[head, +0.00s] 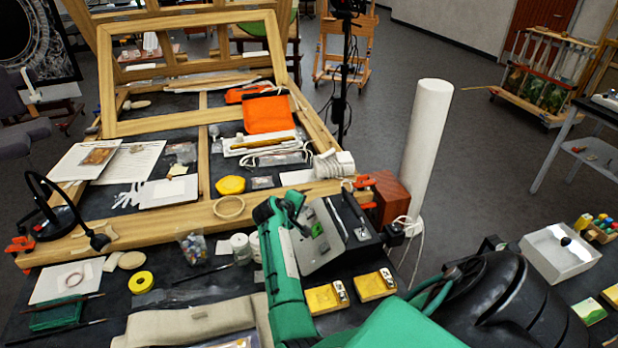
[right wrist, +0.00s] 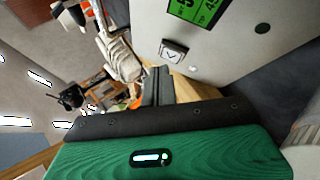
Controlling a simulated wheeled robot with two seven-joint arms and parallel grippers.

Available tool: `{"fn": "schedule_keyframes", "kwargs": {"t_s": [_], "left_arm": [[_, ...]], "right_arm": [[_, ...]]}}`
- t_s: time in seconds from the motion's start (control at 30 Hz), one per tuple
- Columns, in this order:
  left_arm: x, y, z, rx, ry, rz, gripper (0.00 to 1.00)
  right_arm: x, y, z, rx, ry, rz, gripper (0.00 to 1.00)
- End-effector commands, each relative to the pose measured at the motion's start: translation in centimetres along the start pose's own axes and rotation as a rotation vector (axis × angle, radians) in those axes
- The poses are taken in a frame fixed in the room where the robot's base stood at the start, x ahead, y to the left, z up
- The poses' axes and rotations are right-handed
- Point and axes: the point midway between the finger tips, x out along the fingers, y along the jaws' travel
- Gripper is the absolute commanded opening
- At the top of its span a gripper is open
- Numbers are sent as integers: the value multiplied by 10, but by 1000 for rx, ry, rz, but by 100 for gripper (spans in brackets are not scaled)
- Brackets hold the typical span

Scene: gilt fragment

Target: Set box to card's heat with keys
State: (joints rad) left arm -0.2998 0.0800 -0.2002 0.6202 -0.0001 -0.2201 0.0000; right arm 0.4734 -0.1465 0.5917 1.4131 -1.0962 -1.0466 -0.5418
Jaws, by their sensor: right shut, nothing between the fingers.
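The grey control box (head: 322,238) stands at the front right of the bench, its sloped face turned up, with a small green display. In the right wrist view the box (right wrist: 250,60) fills the upper right, and its green display (right wrist: 192,12) is cut off by the frame edge. A key with a chevron mark (right wrist: 173,50) sits below the display. My right gripper (right wrist: 158,72) is shut and empty, its tips close to that key; contact cannot be told. In the head view the right gripper (head: 303,228) is over the box's left side. I cannot tell which paper is the card.
A wooden stretcher frame (head: 150,232) lies across the bench. An orange cloth (head: 268,114) and a white sheet holder (head: 168,192) lie inside it. Two yellow boxes (head: 375,285) lie before the control box. A white column (head: 427,150) stands behind right.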

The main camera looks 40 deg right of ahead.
Motion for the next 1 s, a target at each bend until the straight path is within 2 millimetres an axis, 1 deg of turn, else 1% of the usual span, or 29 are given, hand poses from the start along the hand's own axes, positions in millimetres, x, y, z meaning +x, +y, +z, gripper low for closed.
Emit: {"fn": "schedule_keyframes", "kwargs": {"t_s": [0.2,0.3,1.0], "left_arm": [[0,0,0,0,0,0,36],[-5,0,0,0,0,0,36],[-3,0,0,0,0,0,36]], "right_arm": [[0,0,0,0,0,0,0],[-1,1,0,0,0,0,0],[7,-4,3,0,1,0,0]]}}
